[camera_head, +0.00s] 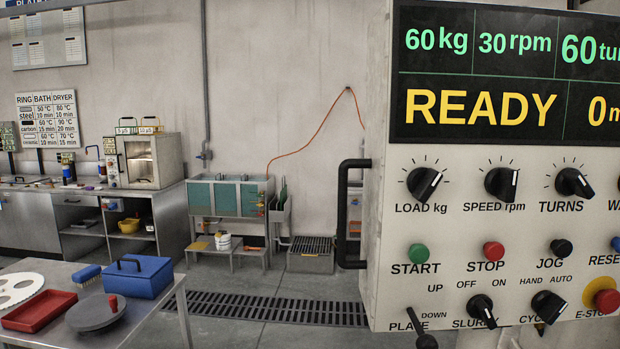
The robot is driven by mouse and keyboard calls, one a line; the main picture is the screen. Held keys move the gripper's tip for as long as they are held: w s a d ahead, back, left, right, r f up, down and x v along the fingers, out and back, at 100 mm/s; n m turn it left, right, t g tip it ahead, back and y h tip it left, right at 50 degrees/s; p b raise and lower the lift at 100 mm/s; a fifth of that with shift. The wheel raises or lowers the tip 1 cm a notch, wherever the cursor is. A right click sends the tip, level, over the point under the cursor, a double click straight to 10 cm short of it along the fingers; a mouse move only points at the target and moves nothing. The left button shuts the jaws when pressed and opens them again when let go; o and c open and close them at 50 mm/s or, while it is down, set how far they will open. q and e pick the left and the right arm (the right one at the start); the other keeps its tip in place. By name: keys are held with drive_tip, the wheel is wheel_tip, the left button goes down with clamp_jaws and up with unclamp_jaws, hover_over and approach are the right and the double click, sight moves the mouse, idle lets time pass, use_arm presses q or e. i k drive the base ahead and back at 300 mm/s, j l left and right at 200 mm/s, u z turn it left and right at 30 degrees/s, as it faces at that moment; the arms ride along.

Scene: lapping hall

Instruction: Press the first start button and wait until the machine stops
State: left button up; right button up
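A white machine control panel (470,225) fills the right side, close to me. Its green START button (418,252) is at the left of the button row, beside the red STOP button (493,251). The display (505,75) reads 60 kg, 30 rpm, 60 turns, and READY in yellow; the value at its right edge is cut off. Knobs for load (425,183), speed (502,182) and turns (574,181) sit above the buttons. Neither of my grippers is in view. The machine's working part is hidden.
A black handle (343,215) juts from the panel's left side. A steel table (175,290) at the lower left bears a blue box (138,277) and a red tray (40,310). A floor grate (265,308) and open floor lie between it and the panel.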

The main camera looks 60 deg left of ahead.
sight(418, 254)
drive_tip(key=u, duration=1.55)
